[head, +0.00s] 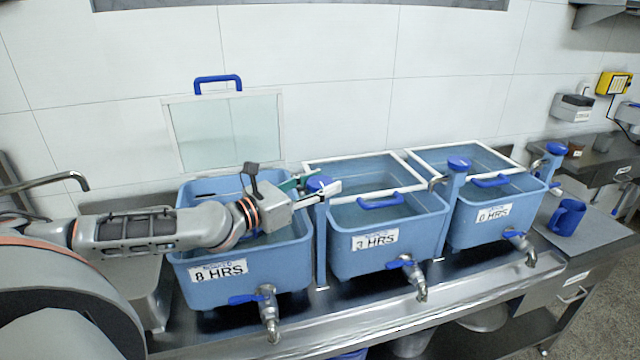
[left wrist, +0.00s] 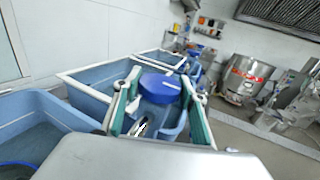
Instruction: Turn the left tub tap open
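The left tub (head: 250,268), blue and labelled 8 HRS, stands at the left of the bench with water in it. A steel tap with a blue lever (head: 268,312) sits low on its front; the lever points left. A blue post with a round blue knob (head: 320,183) stands between the left and middle tubs. My left gripper (head: 318,187) is open at this knob, its arm reaching over the left tub. In the left wrist view, the green-padded fingers are spread on either side of the blue knob (left wrist: 160,86); contact cannot be told. My right gripper is out of view.
The middle tub (head: 385,245) and right tub (head: 495,215) have white-framed lids and similar front taps. The left tub's clear lid (head: 230,132) stands upright against the wall. A blue mug (head: 567,217) is on the right counter. Space in front of the taps is clear.

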